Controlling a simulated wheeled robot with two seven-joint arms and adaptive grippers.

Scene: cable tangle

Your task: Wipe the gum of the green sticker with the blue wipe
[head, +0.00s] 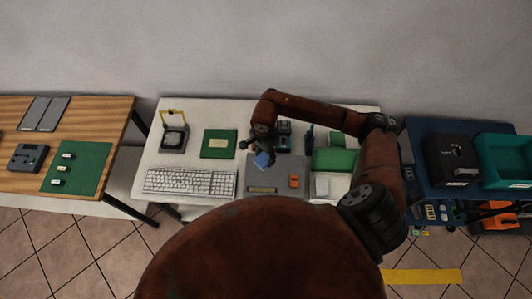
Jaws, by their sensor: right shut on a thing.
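My right gripper (257,148) reaches in from the right over the middle of the white table (165,186). It points down and is shut on a small blue wipe (263,160). The wipe hangs above the back left of a grey slab (270,181). I cannot make out a green sticker or its gum for sure. A green square with a pale panel (219,143) lies left of the gripper. Green pieces (335,159) lie to the right, partly behind my arm. My left gripper is out of the picture.
A white keyboard (190,183) lies at the front left. A dark device with a yellow frame (173,135) stands behind it. An orange block (294,182) sits on the slab. A blue side table (425,172) stands at right.

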